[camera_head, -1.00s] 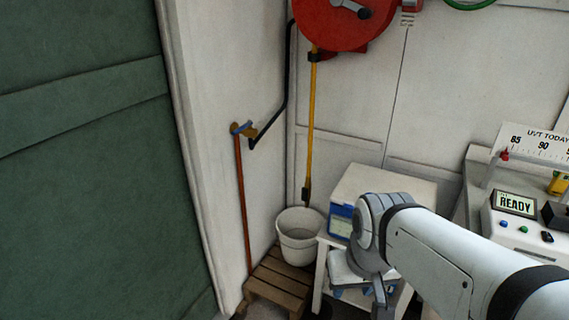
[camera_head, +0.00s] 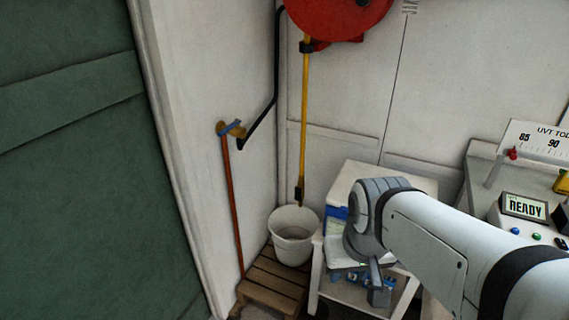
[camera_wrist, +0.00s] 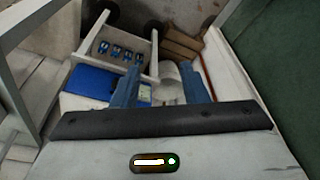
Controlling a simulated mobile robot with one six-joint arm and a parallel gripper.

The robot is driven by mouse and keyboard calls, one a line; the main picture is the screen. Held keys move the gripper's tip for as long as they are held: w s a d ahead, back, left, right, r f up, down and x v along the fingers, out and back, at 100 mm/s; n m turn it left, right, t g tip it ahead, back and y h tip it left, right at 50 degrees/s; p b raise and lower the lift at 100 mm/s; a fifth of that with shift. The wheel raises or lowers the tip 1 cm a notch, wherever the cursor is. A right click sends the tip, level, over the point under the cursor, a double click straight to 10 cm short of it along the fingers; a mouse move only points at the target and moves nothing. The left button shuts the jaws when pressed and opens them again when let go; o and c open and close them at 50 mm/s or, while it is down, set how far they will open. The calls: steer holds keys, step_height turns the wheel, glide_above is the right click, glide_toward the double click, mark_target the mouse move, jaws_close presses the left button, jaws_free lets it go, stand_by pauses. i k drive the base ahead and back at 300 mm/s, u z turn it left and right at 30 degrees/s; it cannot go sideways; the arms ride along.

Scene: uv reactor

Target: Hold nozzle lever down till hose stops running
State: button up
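A yellow hose (camera_head: 305,110) hangs from a red reel (camera_head: 335,15) on the wall. Its dark nozzle (camera_head: 299,193) hangs just above a white bucket (camera_head: 293,252); the lever is too small to make out, and no running water can be made out. My gripper is mostly hidden behind my own wrist in the head view. In the wrist view my gripper (camera_wrist: 160,82) has its two blue fingers well apart, with nothing held between them. The bucket also shows beyond the fingers in the wrist view (camera_wrist: 168,88). My gripper is to the right of the nozzle and apart from it.
A wooden pallet stand (camera_head: 267,290) is under the bucket. A white table (camera_head: 316,270) with a blue-and-white box is close on its right. A copper pipe (camera_head: 232,200) with a blue-handled tap is on the left. A panel reading READY (camera_head: 525,206) is at right.

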mark_target(298, 190)
steer(key=z, duration=0.05)
steer(key=k, duration=0.65)
steer(key=u, duration=0.4)
steer(key=i, duration=1.9)
steer(key=z, duration=0.25)
